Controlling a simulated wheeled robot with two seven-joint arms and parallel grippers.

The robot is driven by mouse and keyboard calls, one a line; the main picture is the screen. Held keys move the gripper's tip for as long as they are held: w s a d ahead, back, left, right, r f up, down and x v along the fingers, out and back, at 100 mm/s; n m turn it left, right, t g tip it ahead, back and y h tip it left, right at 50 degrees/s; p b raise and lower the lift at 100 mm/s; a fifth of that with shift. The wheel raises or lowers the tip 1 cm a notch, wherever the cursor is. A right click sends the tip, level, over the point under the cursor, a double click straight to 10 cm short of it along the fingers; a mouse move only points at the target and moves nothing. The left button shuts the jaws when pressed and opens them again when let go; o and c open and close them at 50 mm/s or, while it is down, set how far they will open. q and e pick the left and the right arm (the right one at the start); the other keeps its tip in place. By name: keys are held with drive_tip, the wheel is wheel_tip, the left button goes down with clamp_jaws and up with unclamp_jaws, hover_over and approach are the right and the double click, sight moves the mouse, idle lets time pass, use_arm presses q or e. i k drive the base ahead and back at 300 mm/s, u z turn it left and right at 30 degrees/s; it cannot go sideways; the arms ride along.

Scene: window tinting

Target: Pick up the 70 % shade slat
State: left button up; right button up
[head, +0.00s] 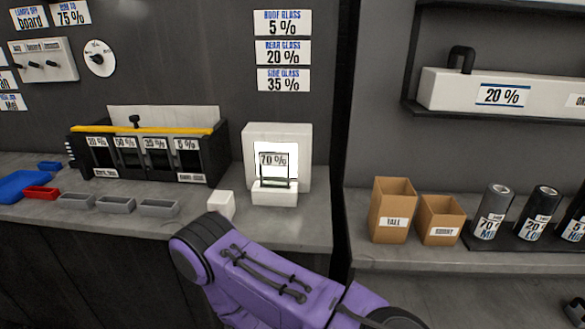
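A panel marked 70 % (273,160), thin-framed and see-through, stands upright in a white holder (274,196) in front of a lit white light box (303,140), on the counter right of centre. A dark rack (218,145) with a yellow bar across its top stands to the left. Its front has several labelled bays; one label reads 5 %, and the leftmost is too small to read surely. A purple link of my arm crosses the lower middle, in front of the counter. Neither gripper shows in the head view, so I cannot see what they hold.
A small white block (221,205) sits between my arm and the light box. Grey trays (116,205), a red tray (41,193) and blue trays (24,184) lie left. Cardboard boxes (392,207) and dark rolls (492,210) stand on the right counter (365,250), below a shelf.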

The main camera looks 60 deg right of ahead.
sight(273, 167)
drive_tip(key=z, duration=2.1)
